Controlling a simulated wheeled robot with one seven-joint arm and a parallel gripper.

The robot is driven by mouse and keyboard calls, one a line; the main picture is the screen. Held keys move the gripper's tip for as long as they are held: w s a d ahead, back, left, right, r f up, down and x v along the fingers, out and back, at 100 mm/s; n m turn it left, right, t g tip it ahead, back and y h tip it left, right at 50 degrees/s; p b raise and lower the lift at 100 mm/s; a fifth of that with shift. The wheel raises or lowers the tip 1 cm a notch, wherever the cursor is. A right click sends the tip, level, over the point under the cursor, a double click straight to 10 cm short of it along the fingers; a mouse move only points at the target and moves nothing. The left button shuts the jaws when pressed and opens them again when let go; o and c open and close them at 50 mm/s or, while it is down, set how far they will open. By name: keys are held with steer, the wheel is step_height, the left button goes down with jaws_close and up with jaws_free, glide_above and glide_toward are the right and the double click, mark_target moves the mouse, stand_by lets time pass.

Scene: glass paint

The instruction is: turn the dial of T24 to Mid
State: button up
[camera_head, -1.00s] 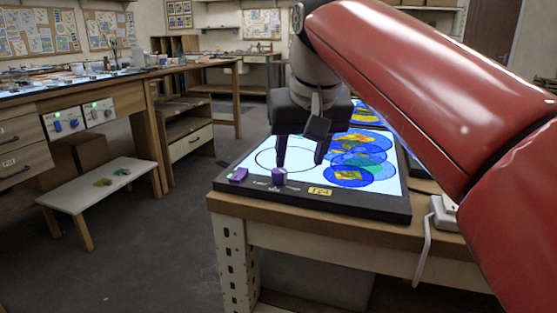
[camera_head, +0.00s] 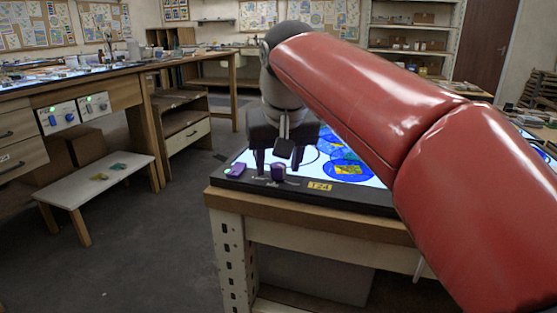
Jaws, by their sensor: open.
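The T24 light panel, seen by its dark front frame (camera_head: 350,197) and yellow T24 label (camera_head: 320,186), lies on the wooden table. A purple dial knob (camera_head: 278,172) stands on its front strip. Its setting marks are too small to read. A second purple control (camera_head: 236,170) with a small green light sits to its left. My gripper (camera_head: 278,163) points down over the panel with its fingers spread. In the picture one finger is on each side of the dial, seemingly a little behind it. I cannot tell whether they touch it.
Blue and yellow glass discs (camera_head: 346,168) lie on the panel's lit face, partly hidden by my arm. The floor between is clear.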

steer(key=c, duration=1)
steer(key=shift+m, duration=0.4)
steer(key=m+h, duration=0.2)
steer(key=m, duration=0.3)
steer(key=shift+a, duration=0.2)
steer(key=m+h, duration=0.1)
steer(key=m, duration=0.2)
steer(key=m+g+h, duration=0.1)
steer(key=m, duration=0.1)
steer(key=shift+w+a+m, duration=0.1)
steer(key=shift+m, duration=0.3)
steer(key=shift+r+g, duration=0.1)
steer(key=shift+g, duration=0.2)
steer(key=o, duration=1)
